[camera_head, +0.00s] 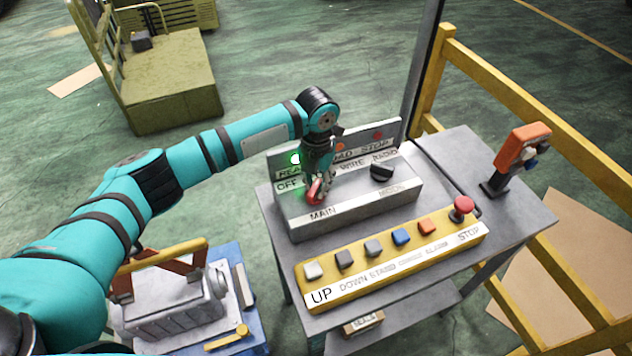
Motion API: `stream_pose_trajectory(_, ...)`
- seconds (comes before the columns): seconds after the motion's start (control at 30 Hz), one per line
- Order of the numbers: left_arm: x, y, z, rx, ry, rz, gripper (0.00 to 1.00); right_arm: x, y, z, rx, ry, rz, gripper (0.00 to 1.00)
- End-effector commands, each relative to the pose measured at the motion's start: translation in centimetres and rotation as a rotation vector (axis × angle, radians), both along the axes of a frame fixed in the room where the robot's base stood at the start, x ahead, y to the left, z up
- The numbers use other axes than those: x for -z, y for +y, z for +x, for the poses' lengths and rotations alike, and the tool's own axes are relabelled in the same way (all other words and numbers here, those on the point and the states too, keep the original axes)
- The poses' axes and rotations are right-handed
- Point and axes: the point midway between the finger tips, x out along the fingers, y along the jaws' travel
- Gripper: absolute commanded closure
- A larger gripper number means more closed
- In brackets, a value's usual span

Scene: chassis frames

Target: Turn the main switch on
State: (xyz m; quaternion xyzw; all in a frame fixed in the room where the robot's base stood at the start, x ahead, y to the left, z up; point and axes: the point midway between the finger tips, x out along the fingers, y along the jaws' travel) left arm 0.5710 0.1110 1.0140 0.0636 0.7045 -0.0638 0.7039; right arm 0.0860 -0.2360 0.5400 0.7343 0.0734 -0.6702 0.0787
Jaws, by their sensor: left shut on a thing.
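The grey switch box (360,203) stands on a grey table, with a label reading MAIN on its front edge. The red main switch (314,192) is on the left part of its top, near the OFF label. My left gripper (318,183) reaches down from above and is shut on the main switch, hiding much of it and some lettering. A green lamp (295,159) glows on the back panel above the READY label, which is partly covered. A black mode knob (381,171) is on the right part of the box. My right gripper is not in view.
A yellow button panel (400,263) with several buttons and a red stop button (462,206) lies in front of the box. An orange-handled device (521,150) stands at the table's right. Yellow railing (520,103) runs behind. A grey machine part (170,305) sits at lower left.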

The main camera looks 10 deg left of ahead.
Motion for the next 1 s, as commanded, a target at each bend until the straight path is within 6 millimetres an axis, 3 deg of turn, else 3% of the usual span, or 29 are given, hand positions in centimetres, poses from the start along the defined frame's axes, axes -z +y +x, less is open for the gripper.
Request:
stream_pose_trajectory(0.57,-0.09,-0.06,0.03,0.031,-0.002,0.000,1.00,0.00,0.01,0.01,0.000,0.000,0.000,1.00)
stream_pose_trajectory(0.6,-0.09,-0.06,0.03,0.031,-0.002,0.000,0.77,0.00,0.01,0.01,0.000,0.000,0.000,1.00)
stream_pose_trajectory(0.73,-0.07,-0.05,0.02,0.030,-0.001,0.000,0.60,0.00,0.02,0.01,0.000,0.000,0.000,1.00)
stream_pose_trajectory(1.0,-0.12,-0.04,0.01,0.028,-0.001,0.000,0.60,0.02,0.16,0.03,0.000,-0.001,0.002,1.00)
